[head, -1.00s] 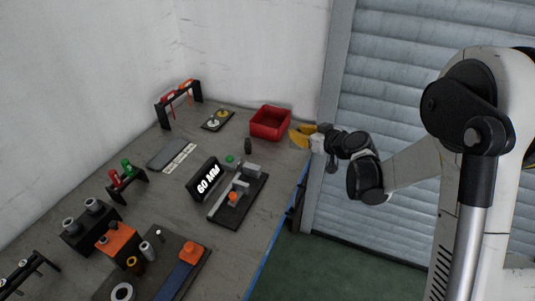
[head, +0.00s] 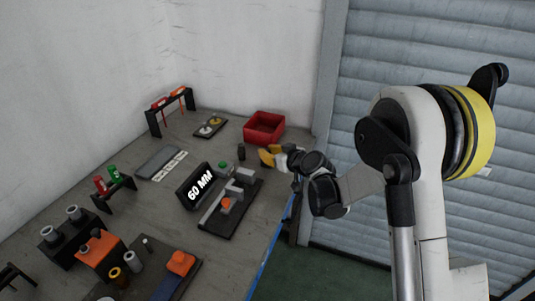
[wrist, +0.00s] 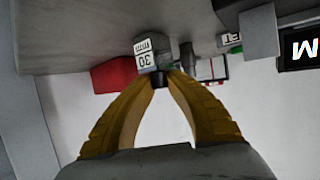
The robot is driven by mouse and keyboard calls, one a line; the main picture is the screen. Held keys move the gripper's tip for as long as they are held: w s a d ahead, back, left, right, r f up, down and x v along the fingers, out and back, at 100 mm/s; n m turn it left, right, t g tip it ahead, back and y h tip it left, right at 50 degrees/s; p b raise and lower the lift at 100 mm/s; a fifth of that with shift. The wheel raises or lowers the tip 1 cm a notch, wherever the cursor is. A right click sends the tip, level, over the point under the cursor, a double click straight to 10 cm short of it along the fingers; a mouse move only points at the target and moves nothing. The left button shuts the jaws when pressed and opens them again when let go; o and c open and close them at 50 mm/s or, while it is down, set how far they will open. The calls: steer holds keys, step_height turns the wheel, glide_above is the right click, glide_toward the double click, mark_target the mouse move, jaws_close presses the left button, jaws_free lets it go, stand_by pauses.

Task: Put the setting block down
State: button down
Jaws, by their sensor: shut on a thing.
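My gripper (head: 264,157), with yellow fingers, is above the right side of the bench, in front of the red bin. In the wrist view its fingertips (wrist: 167,76) are closed at a small grey block (wrist: 152,52) with white labels reading "30 mm", which I take for the setting block. A short dark piece also shows between the fingertips.
A black fixture with grey blocks (head: 233,207) and a "60 MM" sign (head: 195,186) stands left of my gripper. A small dark peg (head: 241,152) stands close by. The red bin (head: 264,128) is behind.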

steer(key=shift+f, duration=0.15)
steer(key=c, duration=1.4)
jaws_free()
